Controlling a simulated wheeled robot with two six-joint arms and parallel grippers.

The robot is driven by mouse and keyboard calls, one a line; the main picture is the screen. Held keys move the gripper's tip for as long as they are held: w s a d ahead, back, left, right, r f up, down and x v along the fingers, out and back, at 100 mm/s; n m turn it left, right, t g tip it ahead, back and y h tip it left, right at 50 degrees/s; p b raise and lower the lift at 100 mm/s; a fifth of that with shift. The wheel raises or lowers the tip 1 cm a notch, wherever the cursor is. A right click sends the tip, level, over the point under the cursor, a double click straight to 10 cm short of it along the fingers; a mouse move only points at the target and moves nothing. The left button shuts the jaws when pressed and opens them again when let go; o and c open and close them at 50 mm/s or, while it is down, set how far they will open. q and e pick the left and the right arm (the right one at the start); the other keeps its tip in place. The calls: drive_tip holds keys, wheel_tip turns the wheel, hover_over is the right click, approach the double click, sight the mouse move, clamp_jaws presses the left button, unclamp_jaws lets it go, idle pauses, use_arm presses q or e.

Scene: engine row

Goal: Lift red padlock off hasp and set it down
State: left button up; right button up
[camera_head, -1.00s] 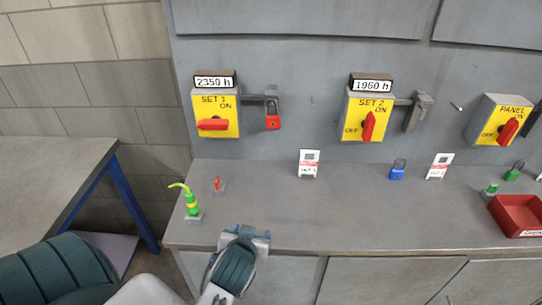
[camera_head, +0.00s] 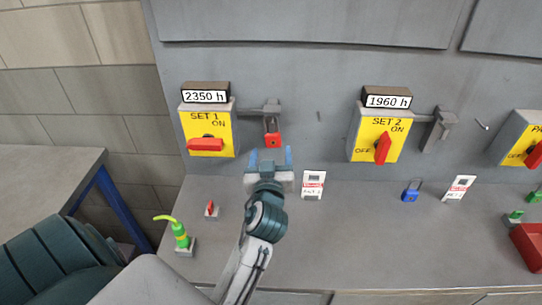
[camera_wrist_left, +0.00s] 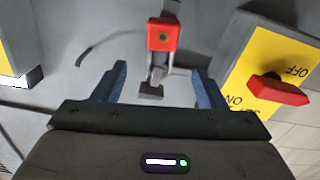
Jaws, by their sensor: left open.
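The red padlock (camera_head: 273,139) hangs from the hasp (camera_head: 270,112) at the right of the SET 1 switch box. In the left wrist view the padlock (camera_wrist_left: 163,34) shows beyond the fingertips, with its shackle on the grey hasp (camera_wrist_left: 152,88). My left gripper (camera_head: 270,158) is open and empty, just below and in front of the padlock in the head view. In the left wrist view its two blue fingers (camera_wrist_left: 160,80) stand apart on either side of the hasp line. My right gripper is not in view.
The SET 1 box (camera_head: 208,130) has a red handle close beside the padlock. A small sign (camera_head: 313,185), a blue padlock (camera_head: 411,191), a small red item (camera_head: 211,209) and a green-yellow bottle (camera_head: 180,237) stand on the grey bench (camera_head: 350,235). Bench space between them is clear.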

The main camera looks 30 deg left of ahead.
sight(272, 137)
use_arm(q)
drive_tip(key=p+x, duration=0.1)
drive_tip(key=x, duration=0.3)
drive_tip(key=shift+a+r, duration=0.1)
drive_tip(key=p+x, duration=0.2)
drive_tip(key=x, duration=0.2)
drive_tip(key=shift+s, duration=0.1)
drive_tip(key=shift+w+a, duration=0.1)
drive_tip(key=shift+w, duration=0.15)
drive_tip(key=shift+w+a+f, duration=0.15)
drive_tip(key=shift+w+f, duration=0.05)
drive_tip(key=shift+f, duration=0.05)
drive_tip(key=shift+c, duration=0.6)
drive_tip(key=c, duration=1)
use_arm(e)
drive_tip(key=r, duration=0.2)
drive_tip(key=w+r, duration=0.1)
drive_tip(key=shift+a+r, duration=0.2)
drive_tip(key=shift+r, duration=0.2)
